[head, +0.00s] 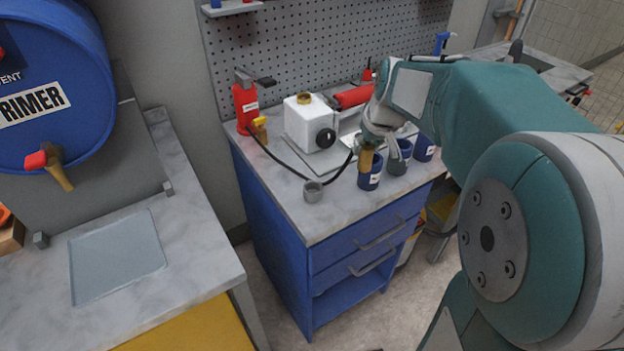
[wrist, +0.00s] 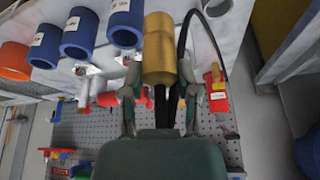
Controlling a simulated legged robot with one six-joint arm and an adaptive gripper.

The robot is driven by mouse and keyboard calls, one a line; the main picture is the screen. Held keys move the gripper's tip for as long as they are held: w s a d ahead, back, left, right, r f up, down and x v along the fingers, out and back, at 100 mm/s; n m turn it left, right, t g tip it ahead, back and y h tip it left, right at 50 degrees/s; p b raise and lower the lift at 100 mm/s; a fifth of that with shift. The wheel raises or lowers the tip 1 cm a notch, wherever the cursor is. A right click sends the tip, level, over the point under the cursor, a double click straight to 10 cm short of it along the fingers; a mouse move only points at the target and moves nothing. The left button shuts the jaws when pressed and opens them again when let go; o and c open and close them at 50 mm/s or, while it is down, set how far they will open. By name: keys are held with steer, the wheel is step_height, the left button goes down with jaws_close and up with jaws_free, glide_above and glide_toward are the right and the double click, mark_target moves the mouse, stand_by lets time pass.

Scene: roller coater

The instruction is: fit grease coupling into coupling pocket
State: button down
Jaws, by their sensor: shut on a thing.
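My gripper (head: 372,138) is shut on the brass grease coupling (head: 366,158), over the right part of the blue bench. The wrist view shows the coupling (wrist: 158,45) between the two fingers (wrist: 160,88), its far end clear of them. A black hose (head: 268,153) loops from the red grease bottle (head: 246,105) toward the coupling. A small grey round cup (head: 313,191), likely the coupling pocket, stands at the bench's front left, apart from the coupling. It also shows at the top edge of the wrist view (wrist: 217,6).
The bench top (head: 338,215) around the grey cup is mostly clear.

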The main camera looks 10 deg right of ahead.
steer(key=shift+w+a+f, duration=0.95)
steer(key=shift+a+f, duration=0.75)
steer(key=shift+f, duration=0.25)
steer(key=shift+w+a+f, duration=0.95)
steer(key=shift+a+f, duration=0.7)
steer(key=shift+f, duration=0.35)
steer(key=shift+w+a+f, duration=0.95)
steer(key=shift+a+f, duration=0.75)
steer(key=shift+f, duration=0.25)
steer(key=shift+f, duration=0.15)
steer(key=shift+c, duration=1.7)
jaws_free()
